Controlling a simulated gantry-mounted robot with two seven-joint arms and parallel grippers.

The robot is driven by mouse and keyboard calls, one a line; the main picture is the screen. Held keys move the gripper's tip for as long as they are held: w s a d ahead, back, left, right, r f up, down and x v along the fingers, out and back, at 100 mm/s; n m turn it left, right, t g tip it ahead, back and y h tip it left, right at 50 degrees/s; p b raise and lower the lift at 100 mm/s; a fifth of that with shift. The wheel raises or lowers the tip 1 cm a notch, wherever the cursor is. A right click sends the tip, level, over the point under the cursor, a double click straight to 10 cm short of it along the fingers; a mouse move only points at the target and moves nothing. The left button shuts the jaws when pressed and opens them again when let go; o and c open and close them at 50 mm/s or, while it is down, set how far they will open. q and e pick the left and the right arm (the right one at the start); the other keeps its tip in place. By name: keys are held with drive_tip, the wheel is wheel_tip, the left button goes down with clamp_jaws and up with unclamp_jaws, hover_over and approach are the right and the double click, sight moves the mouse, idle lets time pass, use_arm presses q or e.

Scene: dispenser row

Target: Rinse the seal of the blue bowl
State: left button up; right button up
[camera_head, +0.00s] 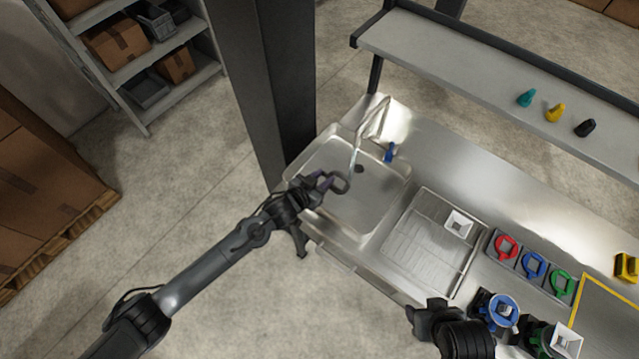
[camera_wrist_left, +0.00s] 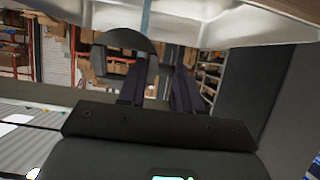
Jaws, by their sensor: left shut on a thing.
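My left gripper (camera_head: 322,182) is shut on a dark ring-shaped seal (camera_head: 341,184), held over the near left part of the sink (camera_head: 385,205). In the left wrist view the seal (camera_wrist_left: 118,40) shows as a dark rounded shape beyond my fingers (camera_wrist_left: 160,78). The faucet (camera_head: 372,118) arches over the sink. A thin pale-blue stream (camera_wrist_left: 146,16) comes down at the seal; I cannot tell how much of the seal it wets. A blue ring-topped bowl (camera_head: 503,309) stands at the front. My right gripper (camera_head: 432,318) is near the counter's front edge; its fingers are unclear.
A blue tap handle (camera_head: 390,152) stands beside the faucet. A white square part (camera_head: 459,223) lies on the drainboard (camera_head: 425,245). Teal, yellow and black items stand on the back shelf (camera_head: 470,70).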

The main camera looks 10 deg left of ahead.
use_arm(q)
drive_tip(key=w+d+f+b, duration=0.1)
drive_tip(key=w+d+b, duration=0.3)
drive_tip(key=w+b, duration=0.3)
drive_tip(key=shift+w+d, duration=0.3)
drive_tip(key=shift+w, duration=0.2)
drive_tip(key=shift+f, duration=0.1)
idle(0.4)
idle(2.4)
idle(0.5)
drive_tip(key=s+a+p, duration=0.1)
drive_tip(key=s+p, duration=0.1)
drive_tip(key=p, duration=0.1)
drive_tip(key=s+a+r+p, duration=0.1)
drive_tip(key=s+a+p, duration=0.1)
drive_tip(key=s+p, duration=0.1)
drive_tip(key=s+a+p, duration=0.1)
drive_tip(key=s+p, duration=0.2)
drive_tip(key=shift+a+r, duration=0.25)
